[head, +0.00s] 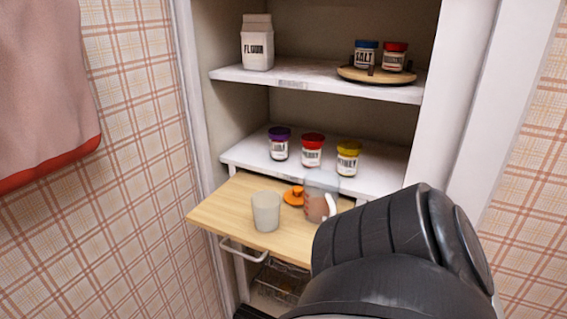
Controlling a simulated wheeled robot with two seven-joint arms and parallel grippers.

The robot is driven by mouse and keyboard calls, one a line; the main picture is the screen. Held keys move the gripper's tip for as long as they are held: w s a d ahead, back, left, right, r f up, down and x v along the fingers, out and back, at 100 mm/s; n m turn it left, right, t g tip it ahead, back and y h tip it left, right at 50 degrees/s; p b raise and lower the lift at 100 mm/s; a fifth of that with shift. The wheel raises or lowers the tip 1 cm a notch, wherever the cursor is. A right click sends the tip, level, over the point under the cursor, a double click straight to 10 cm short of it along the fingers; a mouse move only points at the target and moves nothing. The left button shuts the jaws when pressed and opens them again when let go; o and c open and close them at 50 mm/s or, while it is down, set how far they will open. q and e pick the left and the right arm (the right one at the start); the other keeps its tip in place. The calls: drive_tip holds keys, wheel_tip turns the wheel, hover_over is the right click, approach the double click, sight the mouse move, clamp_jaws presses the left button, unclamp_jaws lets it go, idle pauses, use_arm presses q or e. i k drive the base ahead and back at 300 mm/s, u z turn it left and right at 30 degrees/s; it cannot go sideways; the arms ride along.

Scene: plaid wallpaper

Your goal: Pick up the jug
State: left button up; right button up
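The jug (318,193) is a see-through pitcher with reddish markings and a pale handle on its right side. It stands upright on a pull-out wooden board (220,207), in the middle of the head view. A large black link of my arm fills the lower right and comes close to the jug's lower right in the picture. The gap between them in depth cannot be told. Neither of my gripper's fingertips shows, so what they hold cannot be seen.
A whitish cup (266,211) stands left of the jug, and an orange object (294,196) lies between and behind them. Three jars (312,152) stand on the shelf behind. Higher up are a flour carton (257,43) and a round turntable (350,76) with two jars.

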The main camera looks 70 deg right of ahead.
sight(321, 187)
drive_tip(key=i, duration=0.35)
drive_tip(key=z, duration=1.2)
